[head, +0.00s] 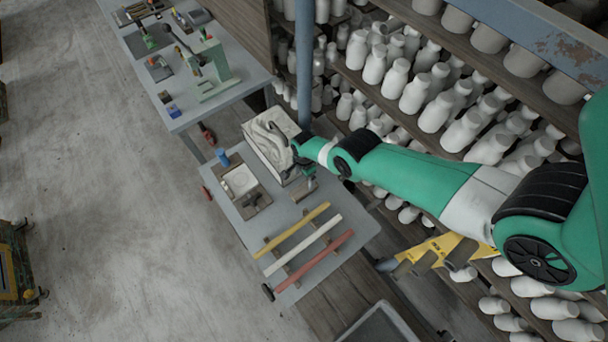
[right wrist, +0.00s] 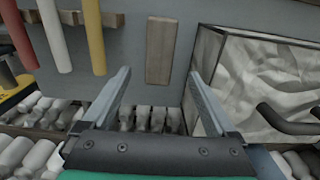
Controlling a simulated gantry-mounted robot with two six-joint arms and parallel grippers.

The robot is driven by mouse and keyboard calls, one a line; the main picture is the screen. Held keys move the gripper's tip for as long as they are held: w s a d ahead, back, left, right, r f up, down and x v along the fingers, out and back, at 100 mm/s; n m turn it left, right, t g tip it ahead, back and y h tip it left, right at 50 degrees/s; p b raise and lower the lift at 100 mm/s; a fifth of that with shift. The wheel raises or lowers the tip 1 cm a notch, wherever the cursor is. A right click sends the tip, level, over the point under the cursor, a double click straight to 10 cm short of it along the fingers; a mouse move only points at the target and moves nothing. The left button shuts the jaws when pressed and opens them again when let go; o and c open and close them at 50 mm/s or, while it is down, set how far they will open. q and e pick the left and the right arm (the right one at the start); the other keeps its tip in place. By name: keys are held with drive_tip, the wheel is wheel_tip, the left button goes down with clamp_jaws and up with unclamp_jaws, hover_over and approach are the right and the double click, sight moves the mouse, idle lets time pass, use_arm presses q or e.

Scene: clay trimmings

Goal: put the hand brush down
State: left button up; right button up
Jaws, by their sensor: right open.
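The wooden piece that looks like the hand brush (head: 303,190) lies on the grey table (head: 240,222), beside the box of clay. In the right wrist view its plain brown wooden back (right wrist: 161,50) shows beyond the fingertips, centred between them; no bristles can be made out. My right gripper (head: 308,172) is over the table just by the piece. In the right wrist view the right gripper (right wrist: 158,88) is open with nothing between its fingers, apart from the wood. My left gripper is in neither view.
The clay box (head: 262,152) stands close beside the right gripper. Yellow (head: 292,229), white (head: 302,245) and red (head: 314,262) bars lie on wooden supports. A small tray (head: 240,181) and blue cup (head: 223,157) are left. Shelves of white bottles (head: 420,90) stand behind.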

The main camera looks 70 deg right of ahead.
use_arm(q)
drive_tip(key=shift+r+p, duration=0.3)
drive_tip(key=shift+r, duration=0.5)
use_arm(e)
drive_tip(key=shift+r, duration=0.8)
